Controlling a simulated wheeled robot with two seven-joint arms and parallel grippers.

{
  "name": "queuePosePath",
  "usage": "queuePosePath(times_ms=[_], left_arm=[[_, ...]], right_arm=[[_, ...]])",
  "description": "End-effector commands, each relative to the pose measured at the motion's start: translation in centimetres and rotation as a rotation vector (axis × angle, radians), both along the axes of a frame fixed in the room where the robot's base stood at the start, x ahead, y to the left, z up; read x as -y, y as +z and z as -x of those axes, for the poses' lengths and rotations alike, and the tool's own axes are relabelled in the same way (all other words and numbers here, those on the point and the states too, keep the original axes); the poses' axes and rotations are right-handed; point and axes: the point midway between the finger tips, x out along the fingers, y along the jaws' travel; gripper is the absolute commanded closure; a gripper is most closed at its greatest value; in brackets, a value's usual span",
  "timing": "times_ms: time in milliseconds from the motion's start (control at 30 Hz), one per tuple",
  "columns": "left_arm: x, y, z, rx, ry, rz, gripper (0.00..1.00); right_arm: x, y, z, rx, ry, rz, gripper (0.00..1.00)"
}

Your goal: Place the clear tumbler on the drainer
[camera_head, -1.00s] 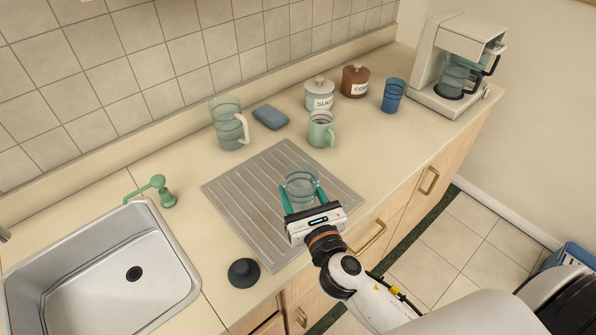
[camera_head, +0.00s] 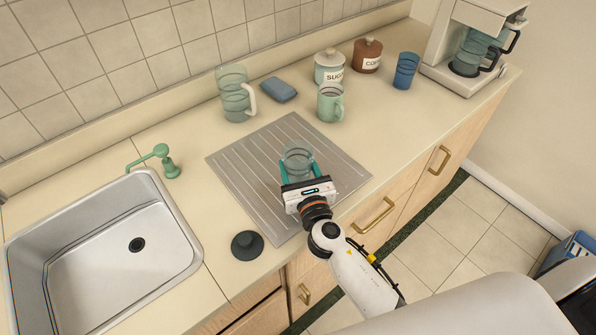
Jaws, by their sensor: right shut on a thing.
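The clear tumbler (camera_head: 298,157) is between the teal fingers of my right gripper (camera_head: 297,170), which is shut on it. The tumbler looks upright and is over the right part of the grey ridged drainer (camera_head: 239,163). I cannot tell whether its base touches the drainer, as the gripper hides its lower part. My right arm reaches in from the lower right across the counter's front edge. My left gripper is not in view.
A sink (camera_head: 105,255) and green soap dispenser (camera_head: 163,160) are left. A black plug (camera_head: 247,245) lies near the drainer.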

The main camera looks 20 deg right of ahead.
Motion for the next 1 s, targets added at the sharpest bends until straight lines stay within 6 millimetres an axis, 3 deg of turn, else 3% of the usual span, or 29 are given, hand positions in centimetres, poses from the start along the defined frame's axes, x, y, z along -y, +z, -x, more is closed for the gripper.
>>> queuePosePath(times_ms=[433,467,567,933,1000], left_arm=[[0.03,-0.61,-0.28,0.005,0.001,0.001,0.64],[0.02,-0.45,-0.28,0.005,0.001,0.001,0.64],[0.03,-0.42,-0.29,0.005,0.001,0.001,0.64],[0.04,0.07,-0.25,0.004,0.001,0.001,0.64],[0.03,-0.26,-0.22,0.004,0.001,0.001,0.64]], right_arm=[[0.00,-0.72,-0.01,0.002,0.000,0.001,0.75],[0.00,-0.61,0.00,0.001,0.000,0.001,0.38],[0.01,-0.58,0.00,0.001,0.000,0.001,0.22],[0.01,-0.02,0.00,0.001,0.000,0.000,0.21],[-0.03,-0.35,0.76,-0.001,0.001,0.000,0.21]])
